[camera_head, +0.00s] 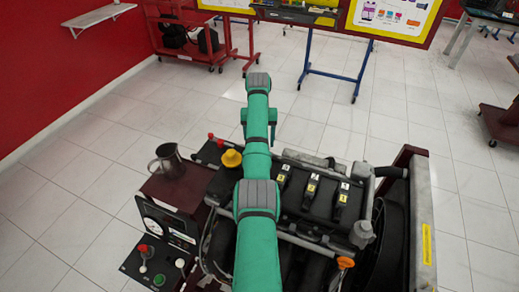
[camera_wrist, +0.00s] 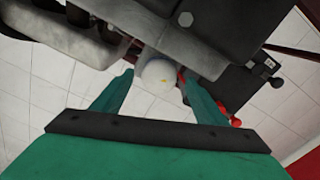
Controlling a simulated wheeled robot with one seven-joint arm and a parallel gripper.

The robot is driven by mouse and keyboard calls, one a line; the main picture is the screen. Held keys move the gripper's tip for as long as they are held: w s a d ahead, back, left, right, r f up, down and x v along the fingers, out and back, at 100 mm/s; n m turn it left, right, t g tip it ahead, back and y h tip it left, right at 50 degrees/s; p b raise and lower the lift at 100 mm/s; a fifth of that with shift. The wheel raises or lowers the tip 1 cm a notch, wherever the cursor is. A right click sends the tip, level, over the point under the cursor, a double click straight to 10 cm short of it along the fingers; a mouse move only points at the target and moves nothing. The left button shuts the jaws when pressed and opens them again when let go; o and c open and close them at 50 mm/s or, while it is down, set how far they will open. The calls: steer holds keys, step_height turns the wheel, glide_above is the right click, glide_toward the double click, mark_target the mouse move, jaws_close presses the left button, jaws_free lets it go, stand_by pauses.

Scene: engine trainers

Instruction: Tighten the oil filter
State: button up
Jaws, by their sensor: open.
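The oil filter (camera_wrist: 158,72) shows in the wrist view as a white rounded cylinder end under the dark engine (camera_wrist: 215,30). My gripper (camera_wrist: 157,88) is open, with one green finger on each side of the filter. There seems to be a gap at the left finger; I cannot tell whether the right finger touches. The filter's far end and its mount are hidden. In the head view the engine (camera_head: 312,196) stands below and right of my green arm. The filter and my fingertips cannot be made out there.
A metal jug (camera_head: 167,160) stands on the dark red stand left of the engine. A control panel (camera_head: 155,262) with knobs is at lower left. A yellow cap (camera_head: 232,158) sits close beside my arm. A red cart (camera_head: 185,38) stands farther back. Tiled floor (camera_head: 100,150) at left is clear.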

steer(key=shift+f, duration=2.6)
steer(key=c, duration=1)
